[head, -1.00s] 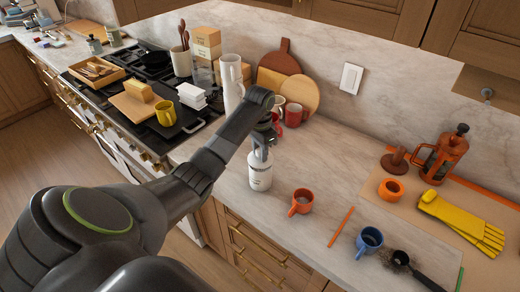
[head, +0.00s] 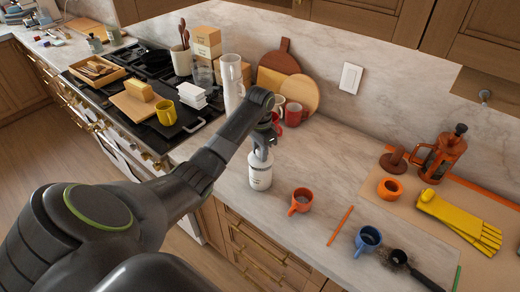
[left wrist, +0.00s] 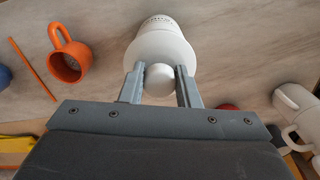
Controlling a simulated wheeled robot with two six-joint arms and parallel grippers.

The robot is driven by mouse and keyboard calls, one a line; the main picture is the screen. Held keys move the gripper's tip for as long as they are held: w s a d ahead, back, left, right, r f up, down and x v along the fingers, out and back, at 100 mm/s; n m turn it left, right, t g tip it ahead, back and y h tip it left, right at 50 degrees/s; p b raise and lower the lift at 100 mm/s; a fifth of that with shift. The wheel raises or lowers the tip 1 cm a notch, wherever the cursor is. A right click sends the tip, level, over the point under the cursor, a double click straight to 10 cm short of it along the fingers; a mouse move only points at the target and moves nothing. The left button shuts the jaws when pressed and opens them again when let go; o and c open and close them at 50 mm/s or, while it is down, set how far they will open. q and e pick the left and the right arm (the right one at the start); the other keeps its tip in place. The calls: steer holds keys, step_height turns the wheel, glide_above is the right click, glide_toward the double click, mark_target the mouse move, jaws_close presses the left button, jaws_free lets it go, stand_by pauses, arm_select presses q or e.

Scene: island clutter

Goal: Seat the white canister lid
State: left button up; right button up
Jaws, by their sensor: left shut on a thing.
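The white canister (head: 260,176) stands upright on the counter near its front edge. My left gripper (head: 262,150) is directly above it, pointing down. In the left wrist view my left gripper (left wrist: 160,82) is shut on the round knob of the white canister lid (left wrist: 159,50). The lid's wide disc lies over the canister's mouth, and the canister body (left wrist: 160,20) with dark lettering shows beyond it. I cannot tell whether the lid sits flush on the rim. My right gripper is not in view.
An orange mug (head: 301,201) stands just right of the canister, with an orange stick (head: 340,226) and a blue mug (head: 368,240) farther right. Red and white mugs (head: 293,115) and a tall white pitcher (head: 231,85) stand behind. The stovetop is at left.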

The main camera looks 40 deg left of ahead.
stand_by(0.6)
arm_select(q)
steer(key=shift+f+b, duration=0.35)
steer(key=shift+f, duration=0.6)
steer(key=o, duration=1)
steer(key=shift+o, duration=0.2)
